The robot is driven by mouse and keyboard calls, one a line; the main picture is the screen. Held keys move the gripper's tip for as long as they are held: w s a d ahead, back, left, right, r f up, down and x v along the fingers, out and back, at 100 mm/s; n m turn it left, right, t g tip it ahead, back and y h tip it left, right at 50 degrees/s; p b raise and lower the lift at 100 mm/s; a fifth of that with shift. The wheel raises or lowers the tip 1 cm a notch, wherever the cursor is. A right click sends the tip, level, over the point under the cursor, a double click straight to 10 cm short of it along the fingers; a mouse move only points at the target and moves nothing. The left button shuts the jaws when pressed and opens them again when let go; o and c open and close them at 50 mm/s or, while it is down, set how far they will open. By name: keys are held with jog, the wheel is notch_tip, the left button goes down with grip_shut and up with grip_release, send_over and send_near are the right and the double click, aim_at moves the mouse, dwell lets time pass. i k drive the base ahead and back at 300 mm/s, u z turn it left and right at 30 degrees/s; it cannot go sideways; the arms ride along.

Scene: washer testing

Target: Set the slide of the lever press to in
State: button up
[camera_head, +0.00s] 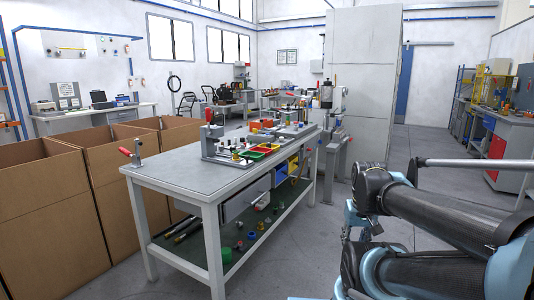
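A small grey bench fixture (212,142) stands on a plate on the worktable, with an upright post and a red-topped handle (209,115). It may be the lever press; its slide is too small to make out, so I cannot tell its position. A taller grey and black press-like device (326,97) stands at the table's far end. My arm comes in at the lower right, well apart from the table. My gripper is not visible in this view.
The grey worktable (165,176) holds small colored bins (263,148) and parts. A red-handled clamp (131,152) sits at its near left corner. Cardboard boxes (50,225) line the left side. A tall grey cabinet (362,80) stands behind. Floor right of the table is partly clear.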

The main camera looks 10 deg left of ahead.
aim_at(242, 161)
jog(key=u, duration=0.15)
jog(key=i, duration=1)
jog(key=u, duration=0.35)
